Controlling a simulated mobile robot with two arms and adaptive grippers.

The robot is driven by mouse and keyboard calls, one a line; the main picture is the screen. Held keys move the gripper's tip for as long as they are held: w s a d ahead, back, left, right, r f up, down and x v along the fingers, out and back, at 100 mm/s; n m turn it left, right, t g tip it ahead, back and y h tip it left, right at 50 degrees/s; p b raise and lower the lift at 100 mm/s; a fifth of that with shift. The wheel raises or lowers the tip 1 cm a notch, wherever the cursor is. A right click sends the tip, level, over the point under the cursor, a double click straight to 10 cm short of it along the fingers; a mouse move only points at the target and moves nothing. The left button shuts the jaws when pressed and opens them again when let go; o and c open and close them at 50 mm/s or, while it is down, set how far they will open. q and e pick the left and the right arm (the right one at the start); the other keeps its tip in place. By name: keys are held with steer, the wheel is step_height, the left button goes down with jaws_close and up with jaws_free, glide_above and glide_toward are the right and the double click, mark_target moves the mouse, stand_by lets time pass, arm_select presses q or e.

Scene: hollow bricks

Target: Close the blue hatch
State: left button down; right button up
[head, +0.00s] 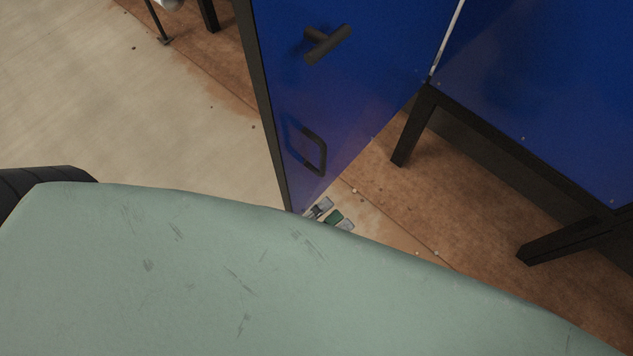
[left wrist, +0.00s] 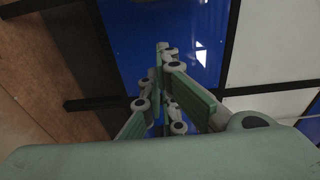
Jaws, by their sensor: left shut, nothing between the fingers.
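The blue hatch (head: 370,75) stands open at an angle in the head view, with a dark edge strip down its left side. It carries a dark T-shaped handle (head: 328,43) and, lower down, a dark loop handle (head: 313,150). My left gripper (head: 330,212) shows only in part, near the hatch's lower corner, mostly hidden behind my own green arm. In the left wrist view my left gripper (left wrist: 164,50) is shut and empty, with a glossy blue panel (left wrist: 130,35) beyond the fingertips. Whether they touch it I cannot tell. My right gripper is out of view.
A blue cabinet panel (head: 545,85) with a dark frame and legs (head: 412,130) stands right of the hatch. Light floor (head: 150,120) left of the hatch is mostly clear. White panels (left wrist: 275,45) show at right in the left wrist view.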

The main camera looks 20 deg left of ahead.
arm_select(q)
steer(key=p+x, duration=0.1)
steer(key=x, duration=0.5)
steer(key=a+p, duration=0.1)
steer(key=a, duration=0.3)
steer(key=shift+s+a, duration=0.1)
steer(key=shift+a, duration=0.05)
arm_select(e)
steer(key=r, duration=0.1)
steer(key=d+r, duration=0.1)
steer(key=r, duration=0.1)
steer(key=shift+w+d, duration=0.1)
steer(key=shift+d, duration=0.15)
